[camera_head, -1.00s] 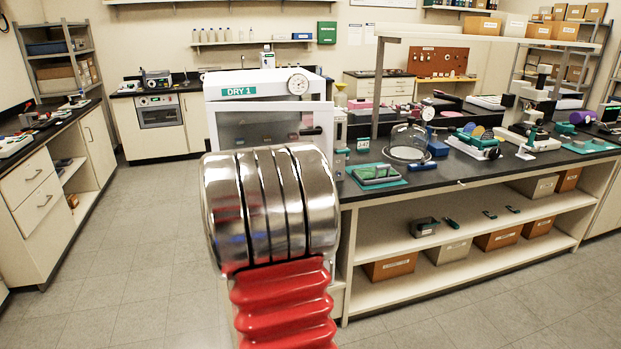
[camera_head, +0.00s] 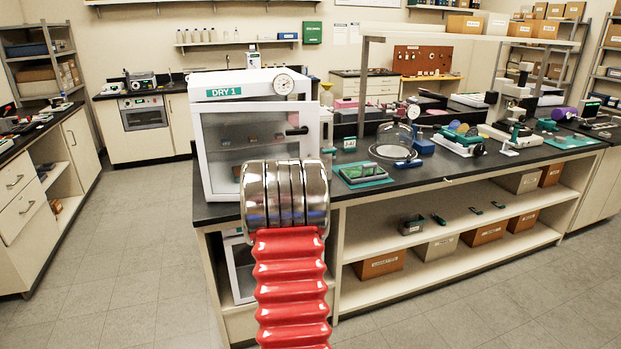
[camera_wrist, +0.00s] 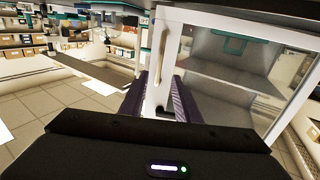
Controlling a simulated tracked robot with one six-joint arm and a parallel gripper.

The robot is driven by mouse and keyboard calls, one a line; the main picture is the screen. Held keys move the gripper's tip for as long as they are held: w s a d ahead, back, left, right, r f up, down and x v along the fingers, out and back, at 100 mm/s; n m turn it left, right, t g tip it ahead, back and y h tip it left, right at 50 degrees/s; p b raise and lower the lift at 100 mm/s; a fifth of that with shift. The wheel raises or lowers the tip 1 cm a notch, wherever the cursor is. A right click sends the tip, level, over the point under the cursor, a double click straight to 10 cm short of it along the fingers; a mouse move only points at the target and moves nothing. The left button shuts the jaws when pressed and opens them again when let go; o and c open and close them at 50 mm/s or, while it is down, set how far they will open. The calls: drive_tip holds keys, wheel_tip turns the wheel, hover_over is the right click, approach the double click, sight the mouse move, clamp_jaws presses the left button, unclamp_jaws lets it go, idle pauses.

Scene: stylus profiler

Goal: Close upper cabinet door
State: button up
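The white upper cabinet labelled DRY 1 (camera_head: 224,92) stands on the bench end in the head view, with a round dial on top. Its glass door (camera_head: 208,150) has a white frame and a small dark fitting near the right edge; it appears slightly ajar. In the wrist view, a white door frame (camera_wrist: 217,20) with a pale vertical handle (camera_wrist: 162,55) is close ahead. My gripper (camera_wrist: 158,98) has its dark fingers apart, one on each side of the frame's lower part; I cannot tell whether they touch it. My arm hides the gripper in the head view.
A lower glass-fronted compartment (camera_head: 238,268) sits under the bench end. The bench top (camera_head: 450,165) right of the cabinet carries a teal tray (camera_head: 363,174), a glass dome (camera_head: 393,145) and instruments. The floor (camera_head: 140,240) left of the bench is clear.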

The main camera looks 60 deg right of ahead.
drive_tip(key=shift+x, duration=6.8)
clamp_jaws()
